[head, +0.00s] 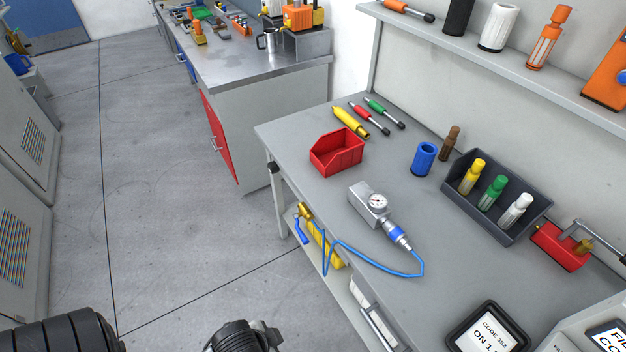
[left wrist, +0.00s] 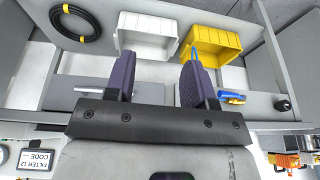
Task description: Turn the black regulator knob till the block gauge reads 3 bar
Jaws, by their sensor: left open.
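The block gauge (head: 366,204) is a grey metal block with a round white dial, lying on the grey workbench; its needle is too small to read. A blue coupling and blue hose (head: 378,263) run from it over the bench's front edge. A small black knob (head: 273,167) sits at the bench's left front corner; it also shows in the left wrist view (left wrist: 283,103), right of the fingers. My left gripper (left wrist: 156,82) is open, with two dark purple fingers apart and nothing seen between them. The knob is outside the fingers. My right gripper is not in view.
A red bin (head: 337,152), screwdrivers and a dark tray (head: 497,235) of bottles occupy the bench. A brass-and-blue fitting (head: 304,215) hangs at the front. In the wrist view, a yellow bin (left wrist: 215,42), white bin (left wrist: 145,38) and black coil (left wrist: 75,24) appear. The floor left is clear.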

